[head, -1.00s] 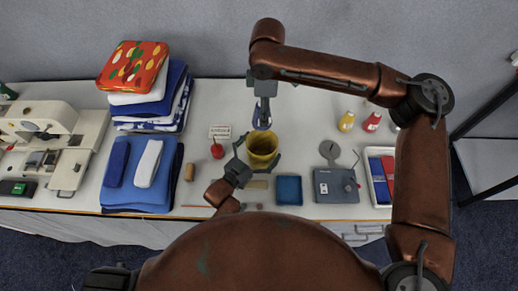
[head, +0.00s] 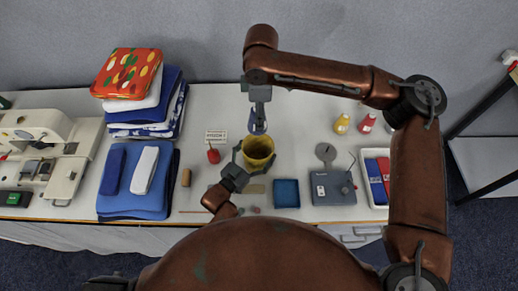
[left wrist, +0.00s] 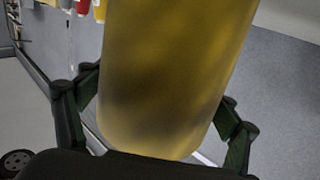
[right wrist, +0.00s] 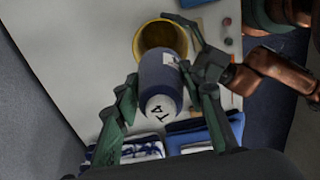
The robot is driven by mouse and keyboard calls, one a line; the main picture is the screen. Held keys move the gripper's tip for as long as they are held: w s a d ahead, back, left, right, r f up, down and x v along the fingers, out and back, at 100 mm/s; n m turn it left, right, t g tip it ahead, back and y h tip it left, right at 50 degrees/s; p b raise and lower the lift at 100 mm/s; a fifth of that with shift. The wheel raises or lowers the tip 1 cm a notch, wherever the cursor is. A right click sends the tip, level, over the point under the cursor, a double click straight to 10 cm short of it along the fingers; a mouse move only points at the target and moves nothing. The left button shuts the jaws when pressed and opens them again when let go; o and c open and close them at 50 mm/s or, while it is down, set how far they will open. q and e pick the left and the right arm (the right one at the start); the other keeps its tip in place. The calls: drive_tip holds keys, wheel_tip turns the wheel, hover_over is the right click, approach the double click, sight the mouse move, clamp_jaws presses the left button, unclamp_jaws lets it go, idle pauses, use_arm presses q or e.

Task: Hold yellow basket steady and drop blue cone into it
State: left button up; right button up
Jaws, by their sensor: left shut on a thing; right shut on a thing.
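The yellow basket (head: 258,146) is near the middle of the table, and its wall fills the left wrist view (left wrist: 170,80). My left gripper (head: 255,160) is shut around its sides, one finger on each side. The blue cone (head: 257,123) hangs from my right gripper (head: 258,104), just beyond the basket's far rim in the head view. In the right wrist view the cone (right wrist: 160,75) is between the right gripper's fingers (right wrist: 160,90), its pale lettered end facing the camera. The cone overlaps part of the basket's opening (right wrist: 150,28) there.
Stacked cloths (head: 150,100) and folded blue towels (head: 125,190) lie left of the basket, with a red round object (head: 213,155) between. A blue tray (head: 286,193), a grey box (head: 333,188) and yellow and red bottles (head: 341,124) are to the right.

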wheel_tip(320, 180, down, 13)
idle(1.5)
drive_tip(key=shift+r, duration=0.15)
drive_tip(key=o, duration=1.4)
wheel_tip(320, 180, up, 12)
drive_tip(key=shift+d, duration=0.1)
